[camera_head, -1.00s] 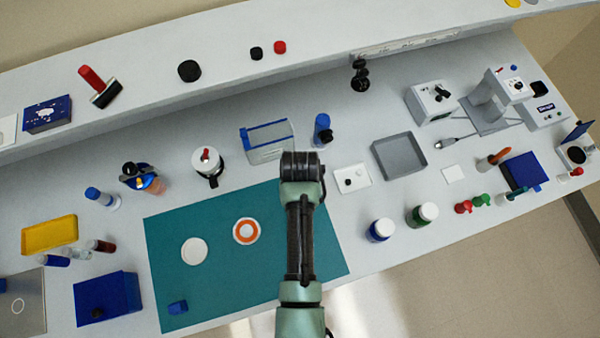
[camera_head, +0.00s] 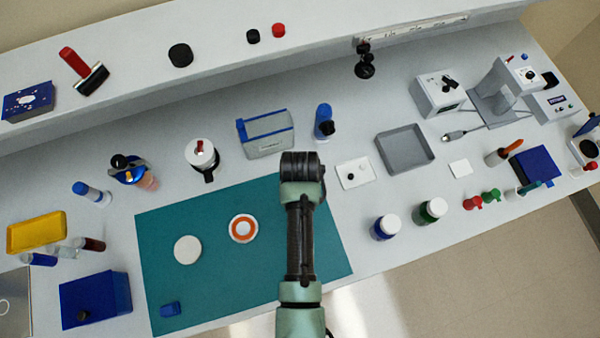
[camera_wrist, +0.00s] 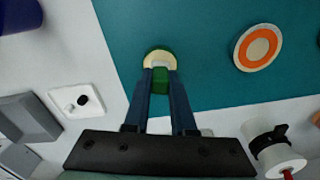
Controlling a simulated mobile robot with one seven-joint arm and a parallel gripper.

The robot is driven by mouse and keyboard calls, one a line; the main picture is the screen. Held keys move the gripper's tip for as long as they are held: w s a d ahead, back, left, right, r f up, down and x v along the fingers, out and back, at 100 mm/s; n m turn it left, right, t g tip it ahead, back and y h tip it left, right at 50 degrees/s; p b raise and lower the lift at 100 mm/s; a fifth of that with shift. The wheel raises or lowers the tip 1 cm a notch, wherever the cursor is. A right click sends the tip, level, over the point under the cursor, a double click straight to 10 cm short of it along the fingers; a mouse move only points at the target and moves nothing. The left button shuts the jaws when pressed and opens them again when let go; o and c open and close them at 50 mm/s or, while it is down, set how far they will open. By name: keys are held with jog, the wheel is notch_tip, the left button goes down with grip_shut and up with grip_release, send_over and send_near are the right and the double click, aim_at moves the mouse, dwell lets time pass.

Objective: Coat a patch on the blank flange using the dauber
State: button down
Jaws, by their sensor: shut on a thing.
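My gripper (camera_wrist: 160,90) is shut on a small green piece with a cream, round end (camera_wrist: 158,54), which looks like the dauber. It is over the edge of the teal mat, its lower end hidden. In the head view my arm hides the gripper and the dauber. A plain white disc (camera_head: 188,250), likely the blank flange, lies flat on the mat. A white disc with an orange ring (camera_head: 243,228) lies to its right, apart from it; it also shows in the wrist view (camera_wrist: 257,47), to the right of my gripper.

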jog(key=shift+f, duration=0.6)
dwell(1.8)
jog(key=shift+s+r, duration=0.1)
notch_tip(320, 180, up, 7)
jog(key=p, duration=0.7)
dwell(0.8)
jog(key=w+b, duration=0.1)
jog(key=b, duration=0.1)
jog(key=shift+f+b, duration=0.35)
jog(key=r+b, duration=0.1)
jog(key=b, duration=0.3)
jog(key=r+b, duration=0.1)
jog(key=b, duration=0.3)
jog(key=shift+w+r+m, duration=0.1)
jog(key=shift+w+m, duration=0.2)
jog(key=shift+w, duration=0.1)
